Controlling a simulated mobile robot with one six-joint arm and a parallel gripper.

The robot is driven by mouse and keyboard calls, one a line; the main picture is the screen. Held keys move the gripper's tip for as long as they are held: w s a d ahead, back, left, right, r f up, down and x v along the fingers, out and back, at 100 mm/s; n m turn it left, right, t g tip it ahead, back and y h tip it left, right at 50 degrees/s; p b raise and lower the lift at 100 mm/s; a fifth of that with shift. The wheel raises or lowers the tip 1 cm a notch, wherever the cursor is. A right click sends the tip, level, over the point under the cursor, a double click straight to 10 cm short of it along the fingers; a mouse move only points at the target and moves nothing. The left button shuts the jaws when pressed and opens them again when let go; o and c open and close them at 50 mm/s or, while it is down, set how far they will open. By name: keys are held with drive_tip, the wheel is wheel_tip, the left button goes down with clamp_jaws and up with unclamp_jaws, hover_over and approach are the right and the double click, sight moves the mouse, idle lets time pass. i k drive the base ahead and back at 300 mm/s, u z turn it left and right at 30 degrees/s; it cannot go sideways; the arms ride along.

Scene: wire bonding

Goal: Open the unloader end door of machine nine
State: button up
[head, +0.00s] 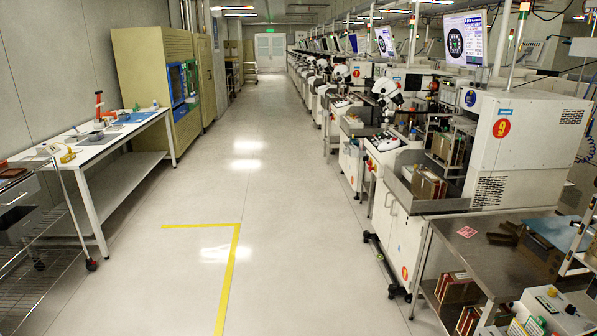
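Machine nine (528,150) stands at the right, a cream-white cabinet with a round red sticker marked 9 (501,128). It is the nearest in a long row of bonding machines. Its lower front has white cabinet doors (390,222). An open metal bay (440,195) at its near end holds brown magazines (428,185). I cannot tell which panel is the unloader end door, or whether it is open or shut. My gripper and arm are not in view.
A wide clear aisle (225,150) runs to a white double door (270,52). Yellow tape (232,265) marks the floor. A steel bench (490,262) stands at the near right. A white workbench (98,142), beige cabinets (160,80) and a wire cart (45,260) line the left.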

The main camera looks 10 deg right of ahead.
sight(408, 234)
drive_tip(key=u, duration=0.05)
drive_tip(key=i, duration=2.65)
drive_tip(key=u, duration=1.1)
drive_tip(key=k, duration=0.45)
drive_tip(key=z, duration=0.05)
